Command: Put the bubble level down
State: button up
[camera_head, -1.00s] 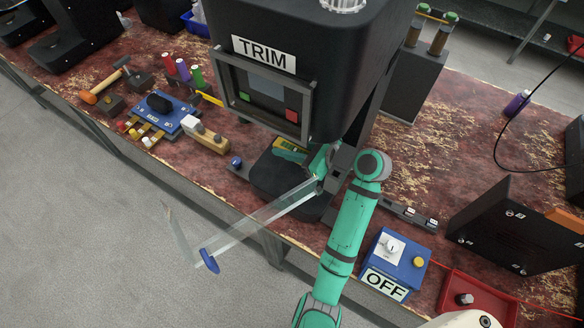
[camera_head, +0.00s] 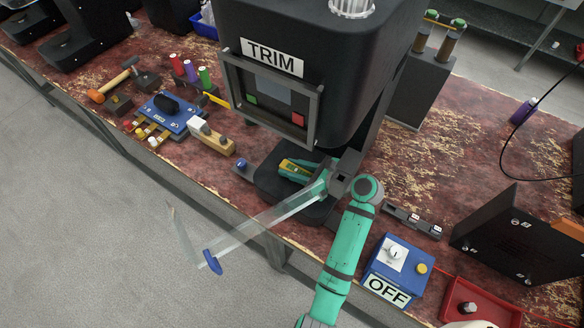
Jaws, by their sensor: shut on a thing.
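The bubble level (camera_head: 289,165), a small yellow bar, is at the black base of the TRIM machine (camera_head: 290,60), under its overhanging head. My gripper (camera_head: 296,172), with teal fingers, is shut on the level, and the fingers hide part of it. The level is over the black base plate (camera_head: 285,203). I cannot tell whether it touches the plate. The clear guard (camera_head: 255,225) with a blue handle (camera_head: 212,261) swings out toward the front left, close to my wrist.
A blue switch box marked OFF (camera_head: 396,270) and a red tray (camera_head: 485,309) are at the right front. A blue fixture (camera_head: 168,115), a wooden block (camera_head: 212,138) and colored spools (camera_head: 190,72) are at the left.

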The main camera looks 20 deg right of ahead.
jog(key=shift+f, duration=0.1)
jog(key=o, duration=1.1)
jog(key=shift+s+d+r, duration=0.15)
jog(key=shift+d+r, duration=0.05)
jog(key=shift+r, duration=0.05)
jog(key=v, duration=1.1)
jog(key=shift+s+d, duration=0.15)
jog(key=shift+s, duration=0.1)
